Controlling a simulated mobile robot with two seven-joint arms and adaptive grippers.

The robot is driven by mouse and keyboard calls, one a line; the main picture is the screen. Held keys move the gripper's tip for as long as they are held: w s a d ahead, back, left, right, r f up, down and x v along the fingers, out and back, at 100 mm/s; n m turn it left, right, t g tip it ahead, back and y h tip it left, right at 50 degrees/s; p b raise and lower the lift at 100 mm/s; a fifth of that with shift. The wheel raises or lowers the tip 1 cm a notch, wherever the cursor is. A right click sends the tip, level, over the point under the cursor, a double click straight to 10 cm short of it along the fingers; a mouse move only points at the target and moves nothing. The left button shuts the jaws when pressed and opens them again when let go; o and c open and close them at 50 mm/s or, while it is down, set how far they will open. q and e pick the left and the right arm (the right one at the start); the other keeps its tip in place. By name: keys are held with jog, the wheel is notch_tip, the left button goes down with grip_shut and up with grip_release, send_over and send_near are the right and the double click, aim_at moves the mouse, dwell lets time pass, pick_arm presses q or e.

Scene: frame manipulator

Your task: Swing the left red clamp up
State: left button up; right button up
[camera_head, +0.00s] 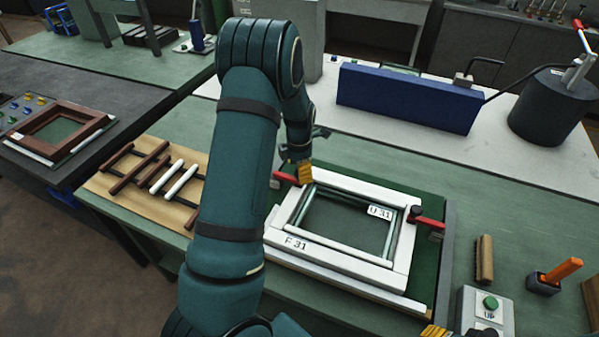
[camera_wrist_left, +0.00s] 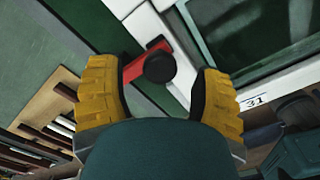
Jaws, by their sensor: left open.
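The left red clamp (camera_head: 286,178) is at the left edge of the white frame (camera_head: 340,262), lying low, with its red arm pointing outward. In the left wrist view the red clamp (camera_wrist_left: 146,62) has a dark round knob and lies between my open fingers, with no clear contact. My left gripper (camera_head: 298,172) has yellow fingertips and hangs over the clamp; it also shows in the left wrist view (camera_wrist_left: 158,92). The right red clamp (camera_head: 428,222) sits on the frame's right side. A yellow fingertip of my right gripper (camera_head: 434,331) shows at the bottom edge, mostly cut off.
A wooden board with dark and white bars (camera_head: 150,178) lies left of my arm. A brush (camera_head: 485,260), an orange-handled tool (camera_head: 560,272) and a green UP button box (camera_head: 488,308) stand at right. A blue box (camera_head: 408,98) and a black pot (camera_head: 548,108) are behind.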

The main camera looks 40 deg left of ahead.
pick_arm(q)
jog(key=shift+f, duration=0.65)
grip_shut()
jog(key=shift+w+r, duration=0.1)
pick_arm(e)
jog(key=shift+s+f, duration=0.1)
jog(key=shift+s, duration=0.05)
pick_arm(q)
jog(key=shift+a+r+h, duration=0.1)
jog(key=shift+h, duration=0.2)
pick_arm(e)
jog(key=shift+s+a, duration=0.15)
jog(key=shift+s, duration=0.15)
